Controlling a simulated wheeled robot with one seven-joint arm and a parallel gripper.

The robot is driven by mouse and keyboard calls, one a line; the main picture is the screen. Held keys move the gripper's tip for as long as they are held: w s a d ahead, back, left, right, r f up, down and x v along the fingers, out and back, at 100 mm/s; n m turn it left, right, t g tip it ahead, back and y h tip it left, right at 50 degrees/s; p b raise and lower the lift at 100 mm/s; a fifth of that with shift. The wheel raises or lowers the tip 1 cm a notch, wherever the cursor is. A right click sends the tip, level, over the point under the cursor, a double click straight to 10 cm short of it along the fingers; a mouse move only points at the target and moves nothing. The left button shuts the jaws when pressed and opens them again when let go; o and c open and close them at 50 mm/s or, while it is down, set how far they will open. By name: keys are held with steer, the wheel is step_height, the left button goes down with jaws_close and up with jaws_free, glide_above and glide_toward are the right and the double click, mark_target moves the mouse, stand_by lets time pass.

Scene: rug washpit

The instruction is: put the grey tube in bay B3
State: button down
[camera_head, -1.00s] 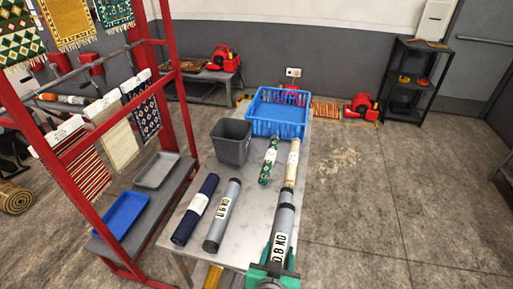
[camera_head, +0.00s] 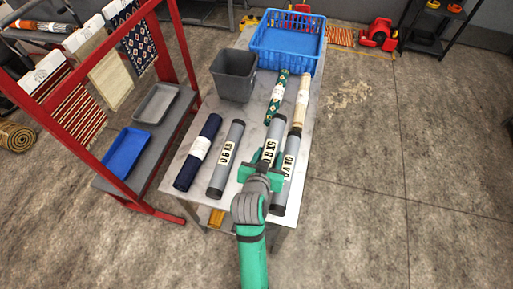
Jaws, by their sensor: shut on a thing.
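My gripper (camera_head: 263,170), with green jaws, is at the near right part of the table and is shut on a grey tube (camera_head: 271,145) with black ends. A white label on this tube partly shows "8 KG". Another grey tube (camera_head: 287,172) lies just to its right, its label partly covered. A third grey tube (camera_head: 226,158) lies to the left, apart from my gripper. Whether the held tube touches the table is hard to tell. I cannot make out a bay marked B3.
The metal table (camera_head: 207,112) also bears a dark blue roll (camera_head: 193,165), a grey bin (camera_head: 234,78), a blue crate (camera_head: 290,49), a green patterned roll (camera_head: 276,100) and a cream roll (camera_head: 301,103). A red rack (camera_head: 181,70) with hung rugs and trays stands left.

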steer(key=w+a+f, duration=0.1)
steer(key=w+f, duration=0.1)
steer(key=w+a+f, duration=0.1)
steer(key=w+f, duration=0.1)
steer(key=w+a+f, duration=0.2)
steer(key=shift+w+f, duration=0.25)
steer(key=shift+f, duration=0.15)
steer(key=shift+w+f, duration=0.1)
steer(key=shift+f, duration=1.5)
steer(key=shift+f, duration=0.1)
steer(key=c, duration=0.9)
jaws_free()
steer(key=shift+f, duration=0.15)
steer(key=shift+c, duration=0.2)
